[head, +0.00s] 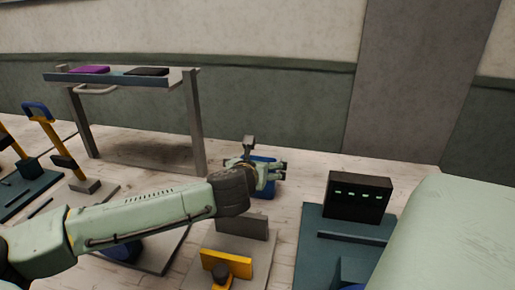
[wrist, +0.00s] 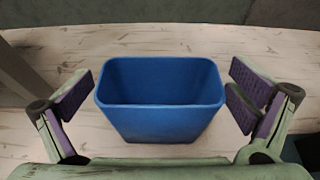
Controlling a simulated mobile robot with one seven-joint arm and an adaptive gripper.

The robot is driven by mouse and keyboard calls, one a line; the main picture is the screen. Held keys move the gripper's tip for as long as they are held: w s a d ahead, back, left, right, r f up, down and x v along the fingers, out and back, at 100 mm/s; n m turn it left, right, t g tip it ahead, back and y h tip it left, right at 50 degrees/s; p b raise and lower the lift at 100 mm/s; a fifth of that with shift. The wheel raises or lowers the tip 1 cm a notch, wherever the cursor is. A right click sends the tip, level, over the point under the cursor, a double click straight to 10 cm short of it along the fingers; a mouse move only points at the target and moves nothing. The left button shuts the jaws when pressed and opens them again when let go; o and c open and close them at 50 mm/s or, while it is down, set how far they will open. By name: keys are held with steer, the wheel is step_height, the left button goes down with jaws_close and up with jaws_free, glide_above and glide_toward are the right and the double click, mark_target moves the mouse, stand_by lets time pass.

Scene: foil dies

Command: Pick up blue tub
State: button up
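The blue tub (wrist: 160,122) is an open-topped, tapered container standing upright on the pale wooden floor in the wrist view. It looks empty. My gripper (wrist: 162,92) is open, with one purple-padded finger on each side of the tub.
A grey table (head: 190,76) with flat purple and black items stands at the back left. A dark machine (head: 358,196) on a teal base is to the right, and a yellow-fronted fixture (head: 228,262) stands nearer. A green wall (head: 270,105) runs behind the tub.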

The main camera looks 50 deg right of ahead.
steer(key=c, duration=1.1)
steer(key=shift+o, duration=0.2)
steer(key=shift+r, duration=0.1)
